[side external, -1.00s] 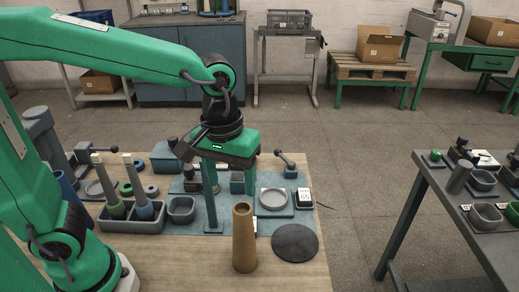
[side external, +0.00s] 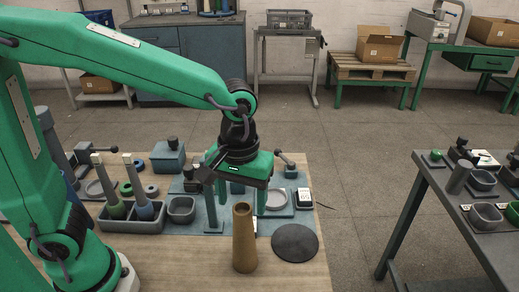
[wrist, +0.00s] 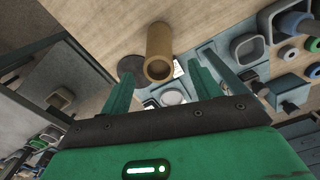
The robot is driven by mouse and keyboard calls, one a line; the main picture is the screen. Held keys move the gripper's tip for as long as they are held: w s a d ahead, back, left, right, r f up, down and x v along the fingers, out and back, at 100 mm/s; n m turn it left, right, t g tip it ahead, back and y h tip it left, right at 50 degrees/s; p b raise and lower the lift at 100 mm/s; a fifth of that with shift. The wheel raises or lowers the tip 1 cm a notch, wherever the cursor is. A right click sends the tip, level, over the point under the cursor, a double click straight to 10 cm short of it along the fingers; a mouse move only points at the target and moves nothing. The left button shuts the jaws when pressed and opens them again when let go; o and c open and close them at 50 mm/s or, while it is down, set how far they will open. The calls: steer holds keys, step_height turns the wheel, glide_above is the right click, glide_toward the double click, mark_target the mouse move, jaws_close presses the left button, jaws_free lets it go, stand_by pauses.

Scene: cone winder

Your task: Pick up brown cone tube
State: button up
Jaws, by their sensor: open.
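The brown cone tube (side external: 244,242) stands upright on the wooden table, near the front. It also shows in the wrist view (wrist: 158,42), with its open end facing the camera. My gripper (side external: 237,212) is open and empty, with its fingers pointing down. In the side view it is behind the tube, and the tube's top overlaps the space between the fingers. In the wrist view the tube lies beyond the fingertips (wrist: 160,78), roughly between them. I see no contact.
A dark round disc (side external: 295,243) lies just right of the tube. A blue-grey mat (side external: 185,222) behind holds a round dish (side external: 276,199) and a small cup (side external: 181,209). A divided tray (side external: 130,221) with spindles stands left. Bare wood lies in front.

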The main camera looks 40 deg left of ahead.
mark_target(243, 208)
steer(key=shift+d+f, duration=0.1)
steer(key=shift+f, duration=2.5)
steer(key=c, duration=1)
steer(key=shift+r, duration=0.2)
steer(key=shift+r, duration=0.45)
step_height(243, 208, up, 3)
steer(key=shift+r, duration=0.1)
steer(key=s+d+r, duration=0.6)
steer(key=s, duration=0.4)
steer(key=shift+r, duration=0.45)
